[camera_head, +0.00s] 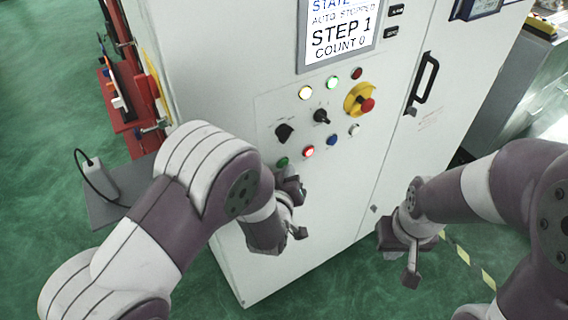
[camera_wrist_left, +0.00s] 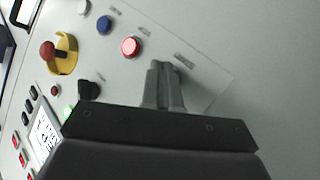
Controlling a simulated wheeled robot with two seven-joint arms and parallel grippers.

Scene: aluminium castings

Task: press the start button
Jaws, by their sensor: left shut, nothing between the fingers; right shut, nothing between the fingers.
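The control panel on the white cabinet (camera_head: 235,75) has a green button (camera_head: 282,162) at the lower left, which looks like the start button; its label is too small to read. Beside it is a lit red button (camera_head: 308,152), also in the left wrist view (camera_wrist_left: 130,46). My left gripper (camera_head: 291,180) is shut and empty, close to the green button. In the left wrist view its fingertips (camera_wrist_left: 165,68) cover the green button's place. I cannot tell whether they touch it. My right gripper (camera_head: 411,272) is shut and empty, low in front of the cabinet at the right.
The screen (camera_head: 340,35) reads "AUTO STOPPED, STEP 1, COUNT 0". A red emergency stop on a yellow ring (camera_head: 355,97), a black selector (camera_head: 284,133), a blue button (camera_head: 331,141) and a white button (camera_head: 354,129) are nearby. A black door handle (camera_head: 425,78) sticks out at right.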

